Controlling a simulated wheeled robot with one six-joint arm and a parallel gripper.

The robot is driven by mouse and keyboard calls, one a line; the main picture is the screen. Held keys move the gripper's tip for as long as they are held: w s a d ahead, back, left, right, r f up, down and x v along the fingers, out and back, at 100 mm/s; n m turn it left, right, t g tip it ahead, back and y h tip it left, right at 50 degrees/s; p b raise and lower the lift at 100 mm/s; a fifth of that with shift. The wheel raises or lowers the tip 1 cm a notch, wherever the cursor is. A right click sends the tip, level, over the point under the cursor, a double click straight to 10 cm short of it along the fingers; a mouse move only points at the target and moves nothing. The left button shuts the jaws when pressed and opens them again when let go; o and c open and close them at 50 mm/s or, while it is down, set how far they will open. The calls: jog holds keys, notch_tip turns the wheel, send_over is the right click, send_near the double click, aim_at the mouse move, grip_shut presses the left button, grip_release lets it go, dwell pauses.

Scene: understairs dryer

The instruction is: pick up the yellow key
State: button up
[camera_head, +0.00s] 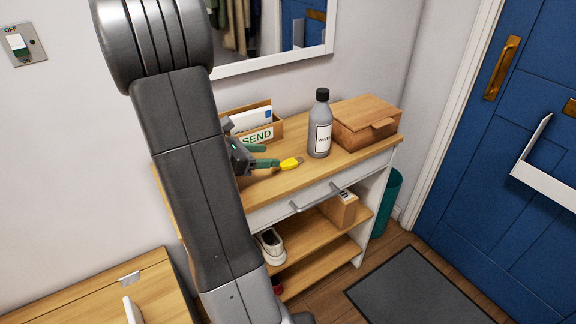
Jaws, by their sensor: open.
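The yellow key (290,163) lies on the wooden top of the shelf unit (345,160), left of the grey bottle. Its yellow part shows clearly, with a small darker end at its right. My gripper (272,156) has green fingers and is open just left of the key. The tip of its nearer finger meets the key's left end in the picture; I cannot tell whether they touch. My arm covers the left part of the unit and some of the gripper.
A labelled grey bottle (320,128) stands close right of the key. A wooden box (367,121) is farther right. A letter holder marked SEND (262,128) stands behind the gripper. A mirror (270,62) hangs above. Shoes (270,245) and a small box (340,210) sit below.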

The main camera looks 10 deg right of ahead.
aim_at(294, 160)
jog(key=shift+w+d+f, duration=0.25)
jog(key=shift+d+f, duration=0.15)
jog(key=shift+d, duration=0.05)
jog(key=shift+x, duration=1.05)
jog(key=d+f, duration=0.1)
jog(key=d, duration=0.1)
jog(key=d+f+b, duration=0.1)
jog(key=shift+w+d+f, duration=0.25)
jog(key=shift+w+f, duration=0.05)
jog(key=shift+w+d+f, duration=0.2)
jog(key=shift+d, duration=0.3)
jog(key=c, duration=1)
